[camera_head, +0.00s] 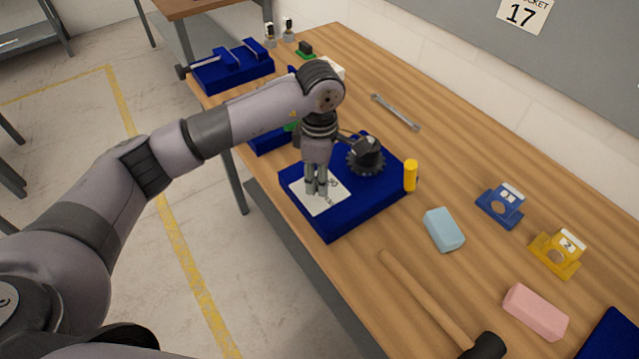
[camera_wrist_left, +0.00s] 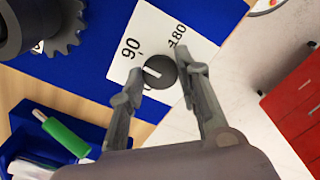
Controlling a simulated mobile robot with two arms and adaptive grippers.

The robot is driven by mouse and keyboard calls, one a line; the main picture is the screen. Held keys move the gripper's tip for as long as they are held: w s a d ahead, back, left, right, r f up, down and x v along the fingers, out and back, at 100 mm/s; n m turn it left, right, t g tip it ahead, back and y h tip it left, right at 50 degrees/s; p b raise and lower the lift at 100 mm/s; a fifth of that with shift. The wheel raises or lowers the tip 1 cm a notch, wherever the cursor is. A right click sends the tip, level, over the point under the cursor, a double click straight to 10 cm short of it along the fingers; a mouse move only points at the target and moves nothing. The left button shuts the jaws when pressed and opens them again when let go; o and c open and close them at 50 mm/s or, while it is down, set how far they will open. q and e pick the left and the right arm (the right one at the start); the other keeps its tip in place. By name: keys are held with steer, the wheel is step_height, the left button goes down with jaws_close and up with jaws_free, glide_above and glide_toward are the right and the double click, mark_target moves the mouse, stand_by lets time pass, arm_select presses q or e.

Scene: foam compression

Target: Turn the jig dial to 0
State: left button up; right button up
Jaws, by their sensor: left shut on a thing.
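The jig is a blue block (camera_head: 335,222) on the bench, with a white dial card (camera_head: 335,200) on its top. A round dark dial knob (camera_wrist_left: 165,73) with a white pointer line sits on the card. The line lies on the knob's left side, toward the 90 side; its exact reading is unclear. My left gripper (camera_head: 316,188) points down over the card, its fingers shut on either side of the knob. The 0 mark is not readable. My right gripper is not in view.
A dark gear (camera_head: 366,158) stands on the jig close to my left gripper, and a yellow cylinder (camera_head: 410,176) at its corner. A light-blue foam block (camera_head: 443,230), a pink block (camera_head: 535,312) and a hammer (camera_head: 430,300) lie nearby. A wrench (camera_head: 395,111) lies behind.

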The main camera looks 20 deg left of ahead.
arm_select(q)
steer(key=n+b, duration=0.3)
steer(key=n, duration=0.1)
steer(key=shift+f+n, duration=0.15)
steer(key=shift+n, duration=0.15)
steer(key=n+b, duration=0.3)
steer(key=n, duration=0.1)
steer(key=shift+n, duration=0.3)
steer(key=n+b, duration=0.2)
steer(key=n, duration=0.2)
steer(key=shift+r+n+b, duration=0.2)
steer(key=shift+n+b, duration=0.45)
steer(key=shift+n, duration=1.85)
steer(key=o, duration=1.1)
steer(key=shift+o, duration=0.2)
